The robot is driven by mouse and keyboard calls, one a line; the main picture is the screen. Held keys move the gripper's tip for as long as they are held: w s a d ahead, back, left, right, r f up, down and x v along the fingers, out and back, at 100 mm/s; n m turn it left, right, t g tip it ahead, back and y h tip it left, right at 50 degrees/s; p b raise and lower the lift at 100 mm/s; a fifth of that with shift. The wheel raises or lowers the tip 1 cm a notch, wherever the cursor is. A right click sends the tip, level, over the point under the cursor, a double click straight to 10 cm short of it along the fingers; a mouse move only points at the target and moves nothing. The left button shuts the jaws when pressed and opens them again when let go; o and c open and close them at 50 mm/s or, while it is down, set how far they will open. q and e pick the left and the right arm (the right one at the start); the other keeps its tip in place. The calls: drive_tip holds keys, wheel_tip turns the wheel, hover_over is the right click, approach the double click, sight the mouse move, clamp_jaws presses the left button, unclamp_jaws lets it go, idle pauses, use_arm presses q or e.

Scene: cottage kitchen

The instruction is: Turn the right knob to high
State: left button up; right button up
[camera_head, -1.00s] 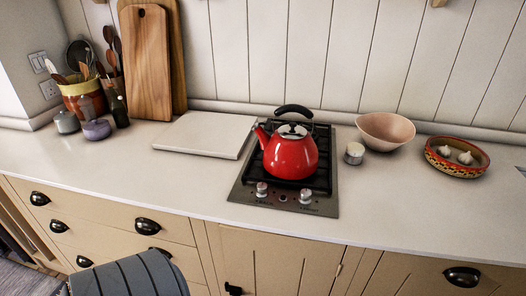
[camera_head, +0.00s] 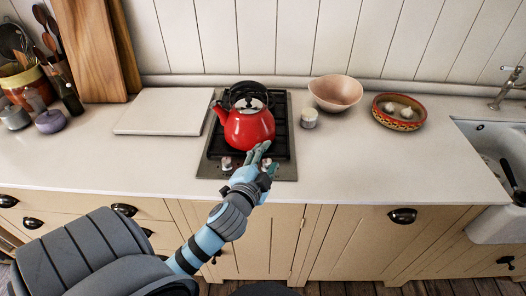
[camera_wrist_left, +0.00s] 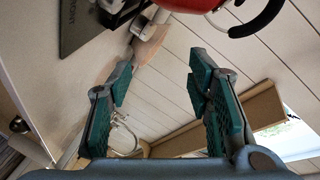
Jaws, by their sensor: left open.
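The steel hob (camera_head: 286,172) has a knob panel along its front edge. Its left knob (camera_head: 226,163) is in plain view in the head view. The right knob is largely hidden by my left gripper (camera_head: 266,153), so I cannot tell its setting. My left gripper reaches in from the front, with its fingertips over the hob's front right part. Whether it touches the knob is unclear. In the left wrist view its two green-padded fingers (camera_wrist_left: 158,82) are spread with nothing between them. The hob's dark panel (camera_wrist_left: 76,22) shows at the upper left there. My right gripper is not in view.
A red kettle (camera_head: 248,127) stands on the hob just behind my gripper. A small white jar (camera_head: 309,118), a pink bowl (camera_head: 336,92) and a patterned dish (camera_head: 399,112) stand to the right. A white board (camera_head: 165,111) lies to the left. The front right counter is clear.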

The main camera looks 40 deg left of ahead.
use_arm(q)
drive_tip(key=w+d+r+m+t+h, duration=0.2)
drive_tip(key=w+d+r+m+h, duration=0.25)
drive_tip(key=r+m+h, duration=0.55)
drive_tip(key=w+d+r+m+t+h, duration=0.2)
drive_tip(key=w+d+r+m+h, duration=0.35)
drive_tip(key=m, duration=0.95)
drive_tip(key=m+g+y, duration=0.7)
drive_tip(key=m+g, duration=0.7)
drive_tip(key=g, duration=0.2)
approach(265, 161)
drive_tip(key=shift+g, duration=0.3)
drive_tip(key=b+x, duration=0.1)
drive_tip(key=x, duration=0.1)
drive_tip(key=b+x, duration=0.2)
drive_tip(key=x, duration=0.1)
drive_tip(key=b+x, duration=0.2)
drive_tip(key=x, duration=0.1)
drive_tip(key=shift+w+a+r, duration=0.1)
drive_tip(key=shift+w, duration=0.15)
drive_tip(key=shift+f, duration=0.25)
drive_tip(key=shift+c, duration=0.3)
